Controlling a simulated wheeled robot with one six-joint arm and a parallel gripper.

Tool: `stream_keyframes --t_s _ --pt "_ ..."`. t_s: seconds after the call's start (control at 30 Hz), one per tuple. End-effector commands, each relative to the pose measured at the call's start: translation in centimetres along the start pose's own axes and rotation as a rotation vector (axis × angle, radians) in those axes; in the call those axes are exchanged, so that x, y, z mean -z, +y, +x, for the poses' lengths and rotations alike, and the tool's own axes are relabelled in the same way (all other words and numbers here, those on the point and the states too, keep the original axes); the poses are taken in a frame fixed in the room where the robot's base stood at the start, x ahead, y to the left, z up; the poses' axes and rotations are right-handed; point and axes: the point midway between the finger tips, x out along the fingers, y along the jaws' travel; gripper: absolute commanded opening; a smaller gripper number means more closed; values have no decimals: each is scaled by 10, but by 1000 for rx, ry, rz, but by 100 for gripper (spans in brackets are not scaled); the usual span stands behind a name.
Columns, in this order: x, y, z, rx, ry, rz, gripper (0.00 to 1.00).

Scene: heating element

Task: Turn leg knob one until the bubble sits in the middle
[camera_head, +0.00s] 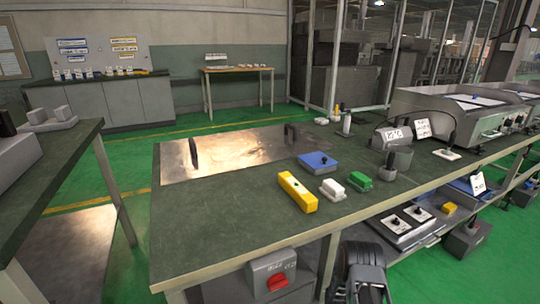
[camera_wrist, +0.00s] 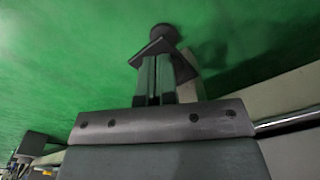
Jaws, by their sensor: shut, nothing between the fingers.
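In the wrist view my gripper (camera_wrist: 156,64) is shut and empty, its two fingers side by side. Just beyond the fingertips is a dark round foot or knob (camera_wrist: 163,33) with a dark square plate (camera_wrist: 152,52) below it, close to the green floor. It may be leg knob one, but I cannot be sure; whether the fingers touch it cannot be told. In the head view a long yellow block (camera_head: 298,192), perhaps the level, lies on the workbench (camera_head: 225,225). No bubble can be made out. My arm (camera_head: 361,262) is at the bench's front edge.
A grey box with a red switch (camera_head: 277,282) hangs under the bench front. Blue (camera_head: 318,161), white (camera_head: 332,188) and green (camera_head: 360,182) items lie on top. A lower shelf (camera_head: 412,237) holds equipment at right.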

Motion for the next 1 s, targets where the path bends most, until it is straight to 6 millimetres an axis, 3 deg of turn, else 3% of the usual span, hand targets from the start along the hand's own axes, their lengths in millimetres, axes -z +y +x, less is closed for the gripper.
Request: stream_keyframes --t_s 0.03,0.67,0.87,1.0 --pt "-2 -4 11 0 4 -14 0" --pt "-12 -4 9 1 2 -13 0" --pt "-15 -4 -2 2 1 -12 0" --pt "-18 -4 -21 3 5 -13 0"
